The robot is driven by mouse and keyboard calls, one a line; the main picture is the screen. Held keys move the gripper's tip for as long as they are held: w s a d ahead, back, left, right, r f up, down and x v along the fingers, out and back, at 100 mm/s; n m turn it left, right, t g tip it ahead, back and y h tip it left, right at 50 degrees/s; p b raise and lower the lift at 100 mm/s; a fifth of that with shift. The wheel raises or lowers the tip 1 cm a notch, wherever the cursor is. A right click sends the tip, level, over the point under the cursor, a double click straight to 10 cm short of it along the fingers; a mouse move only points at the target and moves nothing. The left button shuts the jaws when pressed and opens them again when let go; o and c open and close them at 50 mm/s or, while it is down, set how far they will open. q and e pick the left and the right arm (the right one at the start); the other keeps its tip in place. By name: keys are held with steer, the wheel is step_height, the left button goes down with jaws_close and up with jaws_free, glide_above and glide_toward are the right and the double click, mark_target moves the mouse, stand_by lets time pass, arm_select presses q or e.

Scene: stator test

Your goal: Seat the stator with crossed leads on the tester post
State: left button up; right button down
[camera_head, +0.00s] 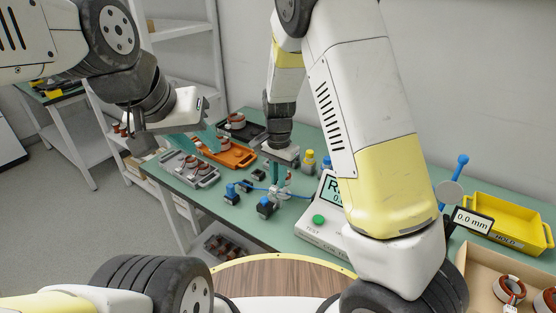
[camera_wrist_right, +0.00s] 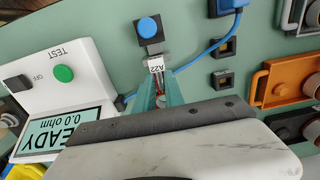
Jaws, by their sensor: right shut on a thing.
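My right gripper (camera_head: 279,184) points down beside the tester, among the blue clamps. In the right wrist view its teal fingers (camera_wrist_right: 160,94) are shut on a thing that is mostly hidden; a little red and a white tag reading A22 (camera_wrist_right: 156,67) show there. I cannot tell whether this stator touches the post, which is hidden. The tester (camera_head: 322,222) has a green button (camera_wrist_right: 64,73) and a screen (camera_wrist_right: 72,130) reading READY, 0.0 ohm. My left gripper (camera_head: 190,142) hangs above the trays with its fingers apart. Lead crossing cannot be made out.
A grey tray (camera_head: 208,181), an orange tray (camera_head: 242,160) and a dark tray hold copper-coloured stators at the left. Blue clamps (camera_head: 265,208) with a cable stand by the tester. A yellow bin (camera_head: 524,231), a gauge reading 0.0 mm (camera_head: 472,220) and a box of stators are at the right.

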steer(key=shift+f, duration=0.4)
steer(key=shift+f, duration=0.2)
stand_by(0.6)
steer(key=shift+f, duration=0.75)
steer(key=shift+s+f, duration=0.1)
steer(key=shift+f, duration=0.35)
steer(key=c, duration=1.3)
jaws_free()
steer(key=shift+c, duration=0.2)
steer(key=shift+r, duration=3.9)
